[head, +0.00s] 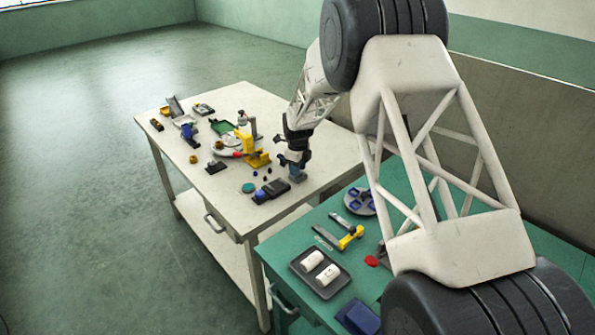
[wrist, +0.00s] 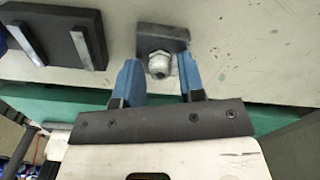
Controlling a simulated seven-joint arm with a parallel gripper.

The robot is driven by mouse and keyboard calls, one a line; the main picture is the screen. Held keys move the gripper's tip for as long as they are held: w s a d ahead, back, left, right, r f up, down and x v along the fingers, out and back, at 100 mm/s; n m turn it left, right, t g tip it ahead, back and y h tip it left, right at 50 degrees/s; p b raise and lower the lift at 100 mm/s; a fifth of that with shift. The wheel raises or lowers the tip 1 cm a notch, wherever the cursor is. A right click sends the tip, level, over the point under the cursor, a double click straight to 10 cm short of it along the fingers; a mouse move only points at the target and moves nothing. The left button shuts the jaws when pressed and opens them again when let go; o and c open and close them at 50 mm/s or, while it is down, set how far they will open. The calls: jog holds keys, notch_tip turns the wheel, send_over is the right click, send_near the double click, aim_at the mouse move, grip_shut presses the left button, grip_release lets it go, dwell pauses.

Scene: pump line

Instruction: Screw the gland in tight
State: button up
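The gland (wrist: 159,65) is a silvery metal fitting with a hexagonal part, seated in a dark grey block (wrist: 176,40) in the wrist view. The block also shows in the head view (head: 298,176), on the near right part of the pale table, under my gripper (head: 293,160). In the wrist view my gripper (wrist: 158,62) has its two blue fingers apart, one on each side of the gland. A narrow gap shows between each finger and the gland. How deep the gland's thread sits is hidden.
A dark block with two metal bars (wrist: 58,40) lies left of the gland in the wrist view. A yellow stand (head: 250,150) and several small parts occupy the pale table. A green table (head: 300,236) nearby holds a dark tray (head: 342,284) with two white cylinders.

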jog(key=shift+r, duration=0.1)
jog(key=shift+r, duration=2.15)
jog(key=shift+s+d+r, duration=0.15)
jog(key=shift+d+r, duration=0.05)
jog(key=shift+r, duration=0.2)
jog(key=s+d+r+n+t, duration=0.1)
jog(key=s+d+r+n, duration=0.6)
jog(key=s+r, duration=0.5)
jog(key=s+d+r+n, duration=0.4)
jog(key=s+d+r, duration=0.5)
jog(key=s, duration=0.4)
jog(key=s+d+n, duration=0.2)
jog(key=s+n, duration=0.2)
jog(key=s, duration=0.6)
jog(key=s+d+r+n+t, duration=0.1)
jog(key=s+d+n, duration=0.2)
jog(key=s, duration=0.8)
jog(key=s+d+r+n, duration=0.1)
jog(key=s+n, duration=0.3)
jog(key=s, duration=0.7)
jog(key=shift+s+d+r+n+t, duration=0.15)
jog(key=shift+d+n+t, duration=0.2)
jog(key=shift+d, duration=0.3)
